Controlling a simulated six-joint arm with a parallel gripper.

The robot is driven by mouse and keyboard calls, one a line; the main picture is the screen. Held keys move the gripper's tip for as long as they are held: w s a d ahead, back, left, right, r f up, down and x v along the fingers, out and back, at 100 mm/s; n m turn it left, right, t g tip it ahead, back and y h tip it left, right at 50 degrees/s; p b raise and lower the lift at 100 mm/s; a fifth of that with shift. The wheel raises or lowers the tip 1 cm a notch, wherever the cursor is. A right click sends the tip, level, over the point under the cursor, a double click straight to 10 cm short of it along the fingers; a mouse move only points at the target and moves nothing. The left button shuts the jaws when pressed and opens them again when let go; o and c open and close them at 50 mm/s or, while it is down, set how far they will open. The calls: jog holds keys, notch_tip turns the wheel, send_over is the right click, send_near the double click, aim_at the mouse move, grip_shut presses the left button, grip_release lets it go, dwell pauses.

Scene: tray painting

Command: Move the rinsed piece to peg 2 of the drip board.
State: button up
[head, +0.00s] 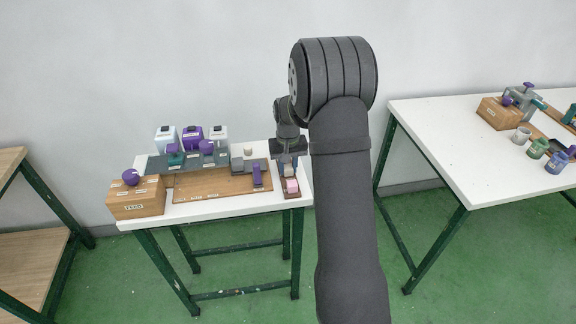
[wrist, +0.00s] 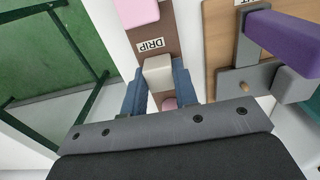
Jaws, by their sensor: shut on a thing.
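My gripper (wrist: 158,88) points down over the drip board (wrist: 165,25), its two blue fingers shut on a cream block-like piece (wrist: 158,72). In the head view my gripper (head: 287,157) is above the right end of the small white table. The brown drip board (head: 291,195) carries a DRIP label. A pink piece (wrist: 137,12) sits on the board beyond the label; it also shows in the head view (head: 291,186). Peg numbers are not readable, and I cannot tell whether the held piece touches the board.
A wooden board with a purple-handled fixture (wrist: 285,40) stands close to the right of the drip board. Purple and white containers (head: 192,138) and a wooden box (head: 136,198) stand farther left. Another white table (head: 430,130) with pots is on the right.

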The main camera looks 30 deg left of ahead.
aim_at(288, 167)
jog(key=o, duration=1)
jog(key=shift+c, duration=1.4)
jog(key=shift+r, duration=3)
notch_tip(288, 167, up, 18)
jog(key=shift+f, duration=0.25)
